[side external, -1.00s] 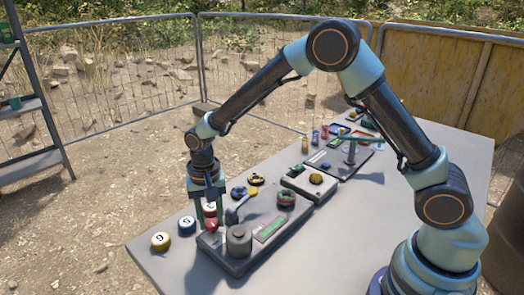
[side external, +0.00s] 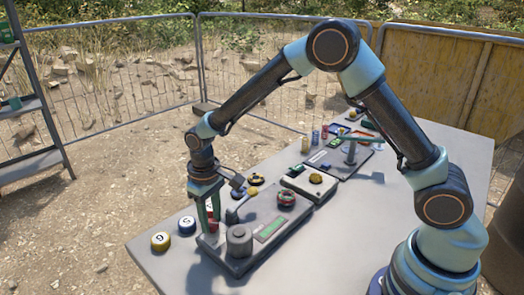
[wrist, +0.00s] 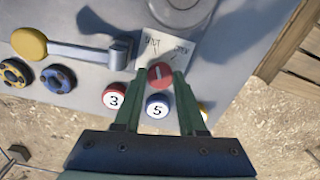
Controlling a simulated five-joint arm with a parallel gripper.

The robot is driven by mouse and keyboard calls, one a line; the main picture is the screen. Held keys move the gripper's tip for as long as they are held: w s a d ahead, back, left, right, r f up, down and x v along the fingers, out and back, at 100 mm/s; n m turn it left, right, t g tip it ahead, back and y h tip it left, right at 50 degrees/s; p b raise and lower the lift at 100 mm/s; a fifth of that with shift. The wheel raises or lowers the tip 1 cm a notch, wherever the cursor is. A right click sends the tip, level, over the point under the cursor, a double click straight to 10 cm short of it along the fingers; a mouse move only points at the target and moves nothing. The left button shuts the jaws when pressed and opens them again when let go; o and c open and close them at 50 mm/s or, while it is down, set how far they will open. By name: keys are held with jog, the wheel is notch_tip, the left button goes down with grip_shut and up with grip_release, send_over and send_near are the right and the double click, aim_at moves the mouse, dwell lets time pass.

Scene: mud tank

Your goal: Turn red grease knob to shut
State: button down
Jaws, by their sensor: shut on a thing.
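The red grease knob (wrist: 160,75) sits at the edge of a grey panel (wrist: 215,50), between my fingertips. It has a pale mark on top; I cannot tell exactly which label the mark faces. A white plate (wrist: 168,44) beside it reads SHUT on the left and OPEN on the right. My gripper (wrist: 158,82) points down and is shut on the knob. In the side view, my gripper (side external: 209,224) is at the panel's near left corner, and its fingers mostly hide the knob.
A red ball 3 (wrist: 115,96) and a blue ball 5 (wrist: 157,106) lie close by. A yellow ball (side external: 161,241) stands further left. A lever with a yellow end (wrist: 29,43) and a grey cylinder (side external: 239,240) are near. More panels extend toward the back.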

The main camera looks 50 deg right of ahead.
aim_at(212, 222)
jog(key=shift+r+n, duration=0.1)
jog(key=shift+n, duration=0.2)
jog(key=shift+c, duration=2.4)
grip_release()
notch_tip(212, 222, up, 12)
